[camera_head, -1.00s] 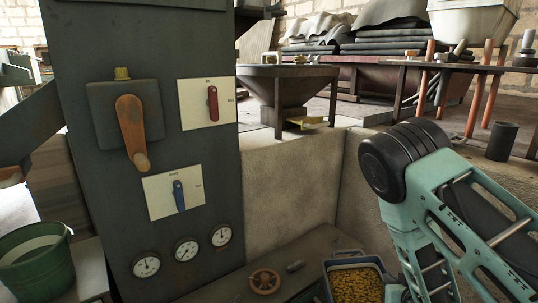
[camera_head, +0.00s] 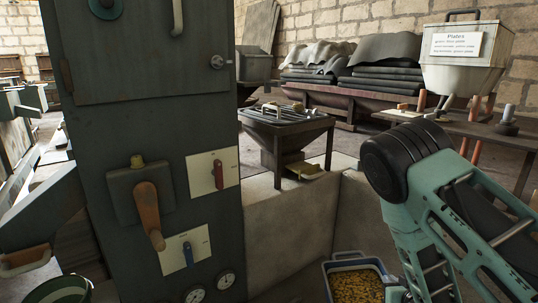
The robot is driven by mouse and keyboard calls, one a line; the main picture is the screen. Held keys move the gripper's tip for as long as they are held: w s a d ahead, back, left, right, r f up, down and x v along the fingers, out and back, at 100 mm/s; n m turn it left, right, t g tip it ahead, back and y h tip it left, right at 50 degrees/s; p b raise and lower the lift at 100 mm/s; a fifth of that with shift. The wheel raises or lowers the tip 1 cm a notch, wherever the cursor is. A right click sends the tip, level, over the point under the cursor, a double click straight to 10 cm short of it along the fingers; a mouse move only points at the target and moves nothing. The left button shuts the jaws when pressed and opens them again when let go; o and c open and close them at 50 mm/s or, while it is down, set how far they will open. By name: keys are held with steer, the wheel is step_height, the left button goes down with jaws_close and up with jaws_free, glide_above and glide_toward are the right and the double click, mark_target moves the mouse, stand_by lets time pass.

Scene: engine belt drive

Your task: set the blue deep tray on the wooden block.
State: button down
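The blue deep tray (camera_head: 328,268) is at the bottom, right of centre, beside my teal and black arm. It looks level and is filled with yellow-orange bits. Its lower part is cut off by the frame edge, so what bears it is hidden. My arm runs down past the tray's right side, and my gripper is out of view. I cannot tell whether it touches the tray. A small pale, yellowish block (camera_head: 304,170) lies under the hopper stand; I cannot tell if it is the wooden block.
A dark control cabinet (camera_head: 130,120) with levers and gauges stands close at left. A low concrete wall (camera_head: 285,230) runs behind the tray. Beyond it are a dark hopper stand (camera_head: 285,130), a bench (camera_head: 470,130) and a bin labelled "Plates" (camera_head: 465,65). A green bucket (camera_head: 62,290) is at bottom left.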

steer(key=s+r+p, duration=0.2)
steer(key=r+p, duration=0.6)
steer(key=r, duration=0.2)
steer(key=s+r+p, duration=0.2)
steer(key=r+p, duration=0.7)
steer(key=r, duration=0.2)
steer(key=shift+s+r, duration=0.2)
steer(key=shift+s, duration=0.05)
